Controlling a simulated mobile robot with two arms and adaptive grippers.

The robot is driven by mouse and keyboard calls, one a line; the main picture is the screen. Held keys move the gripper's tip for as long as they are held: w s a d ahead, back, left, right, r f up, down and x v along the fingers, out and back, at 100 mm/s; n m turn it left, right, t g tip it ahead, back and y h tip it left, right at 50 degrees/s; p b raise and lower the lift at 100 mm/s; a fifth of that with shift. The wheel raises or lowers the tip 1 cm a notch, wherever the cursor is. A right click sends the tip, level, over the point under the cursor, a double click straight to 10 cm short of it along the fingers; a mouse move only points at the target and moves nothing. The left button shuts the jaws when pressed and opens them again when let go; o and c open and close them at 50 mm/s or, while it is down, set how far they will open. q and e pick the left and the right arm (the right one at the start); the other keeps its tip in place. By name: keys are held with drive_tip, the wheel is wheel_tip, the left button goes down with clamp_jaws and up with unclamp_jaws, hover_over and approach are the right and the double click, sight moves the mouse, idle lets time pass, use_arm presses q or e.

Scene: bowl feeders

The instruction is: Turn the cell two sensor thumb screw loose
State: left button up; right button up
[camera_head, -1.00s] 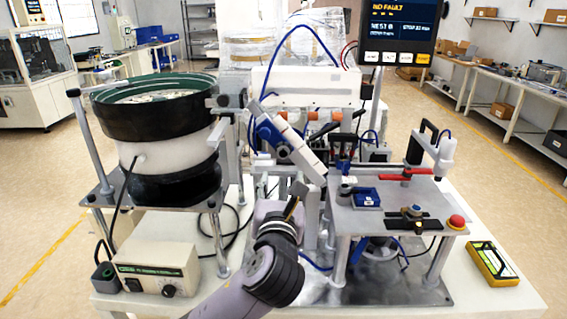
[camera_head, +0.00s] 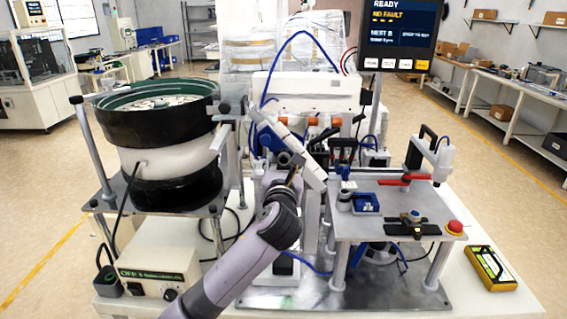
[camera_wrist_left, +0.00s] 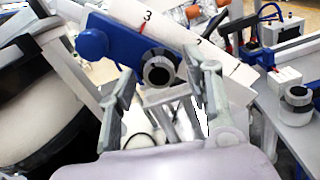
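A white sloping rail (camera_head: 302,153) carries a blue bracket (camera_head: 268,132) near its upper end. The blue bracket (camera_wrist_left: 128,45) there has a round blue knob (camera_wrist_left: 92,43) and a dark round screw head with a grey rim (camera_wrist_left: 159,73). I cannot tell which is the cell two thumb screw. My left gripper (camera_head: 294,168) is just below the rail. In the wrist view its fingers (camera_wrist_left: 160,88) are apart, on either side of the dark screw head, with nothing clearly between them.
A bowl feeder (camera_head: 155,125) stands to the left, with a control box (camera_head: 155,268) below. A raised metal plate (camera_head: 375,222) with a blue tray (camera_head: 366,202), red lever and red button (camera_head: 455,227) is at the right. A screen (camera_head: 400,25) reads READY.

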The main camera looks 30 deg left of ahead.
use_arm(q)
clamp_jaws()
idle(0.4)
drive_tip(key=shift+r+n+p, duration=0.15)
drive_tip(key=shift+n+p, duration=1)
drive_tip(key=shift+n, duration=0.25)
drive_tip(key=n+p, duration=0.1)
drive_tip(key=n, duration=0.1)
drive_tip(key=shift+n, duration=0.4)
drive_tip(key=n+p, duration=0.1)
drive_tip(key=n, duration=0.1)
drive_tip(key=shift+n, duration=0.3)
drive_tip(key=n, duration=0.2)
drive_tip(key=shift+d+n+p, duration=0.1)
drive_tip(key=shift+n+p, duration=0.25)
drive_tip(key=shift+n, duration=0.05)
drive_tip(key=n, duration=0.5)
